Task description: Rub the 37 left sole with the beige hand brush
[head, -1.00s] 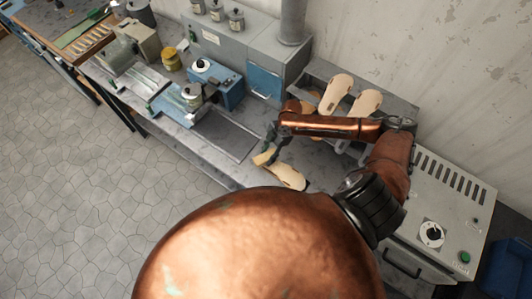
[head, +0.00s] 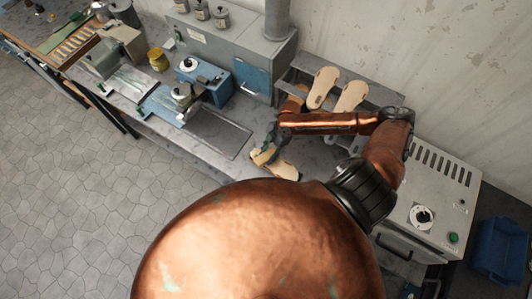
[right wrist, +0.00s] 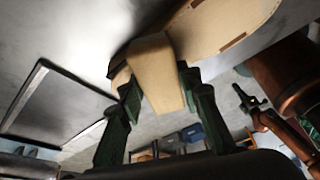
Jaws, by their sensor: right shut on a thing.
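A beige sole (head: 284,171) lies on the bench top near its front edge, partly hidden by my copper body; no size mark is readable. My right gripper (head: 270,148) is just above and left of it, shut on the beige hand brush (head: 260,157). In the right wrist view the brush (right wrist: 155,72) stands out between the dark green fingers (right wrist: 158,105). The sole (right wrist: 225,22) shows close behind the brush there. The brush overlaps the sole's edge in both views; I cannot tell whether they touch. My left gripper is not recognisable in either view.
Two beige soles (head: 323,87) (head: 352,96) rest on a grey rack behind my right arm. A dark flat plate (head: 218,133) lies left of the brush. Blue machines (head: 205,80) stand farther left. A grey cabinet with a knob (head: 421,217) is at right.

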